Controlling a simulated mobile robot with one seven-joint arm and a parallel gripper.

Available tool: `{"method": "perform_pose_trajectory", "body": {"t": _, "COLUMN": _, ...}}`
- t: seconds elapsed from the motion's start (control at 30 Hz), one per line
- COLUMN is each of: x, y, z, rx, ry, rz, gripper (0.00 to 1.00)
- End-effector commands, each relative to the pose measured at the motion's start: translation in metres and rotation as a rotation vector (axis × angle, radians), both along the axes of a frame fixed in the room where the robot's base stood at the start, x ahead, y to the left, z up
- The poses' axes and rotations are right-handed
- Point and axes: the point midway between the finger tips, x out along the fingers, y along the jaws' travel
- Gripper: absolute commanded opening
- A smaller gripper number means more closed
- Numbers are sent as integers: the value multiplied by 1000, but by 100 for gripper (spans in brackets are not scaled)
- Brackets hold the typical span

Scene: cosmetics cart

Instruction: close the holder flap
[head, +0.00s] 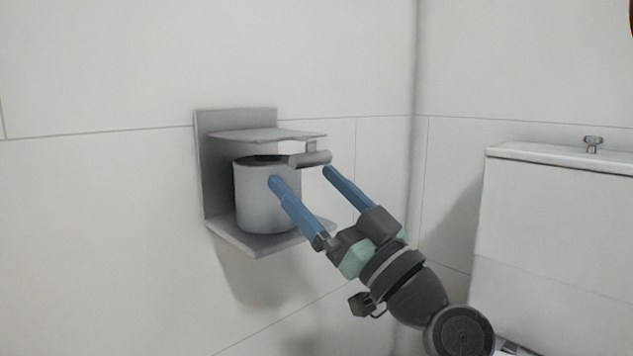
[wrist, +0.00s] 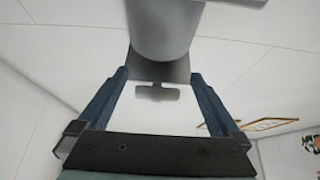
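The grey holder (head: 212,165) is fixed to the tiled wall, with a back plate and a bottom shelf (head: 255,243). Its flap (head: 262,134) stands out nearly level above a grey roll (head: 262,205), so the front is uncovered. A bar-like handle (head: 312,158) hangs at the flap's front edge. My gripper (head: 300,176) is open and empty, its blue fingers pointing up at the holder, just below the handle. The wrist view shows the handle (wrist: 158,92) against a pale surface between the open fingers, and the roll (wrist: 165,28) beyond. Contact cannot be told.
A white toilet tank (head: 550,215) with a knob on its lid stands at the right, past the wall corner. A framed item (wrist: 258,126) shows at the right in the wrist view. The wall left of the holder is bare.

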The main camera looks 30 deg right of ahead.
Motion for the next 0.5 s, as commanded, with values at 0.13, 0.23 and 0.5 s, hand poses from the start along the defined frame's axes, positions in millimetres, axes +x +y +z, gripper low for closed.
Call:
{"method": "perform_pose_trajectory", "body": {"t": 0.13, "x": -1, "y": -1, "z": 2, "rx": 0, "ry": -5, "rz": -3, "gripper": 100}}
{"method": "perform_pose_trajectory", "body": {"t": 0.23, "x": -5, "y": -2, "z": 2, "rx": 1, "ry": -6, "rz": -4, "gripper": 100}}
{"method": "perform_pose_trajectory", "body": {"t": 0.5, "x": -40, "y": -10, "z": -17, "rx": 5, "ry": -2, "rz": -6, "gripper": 100}}
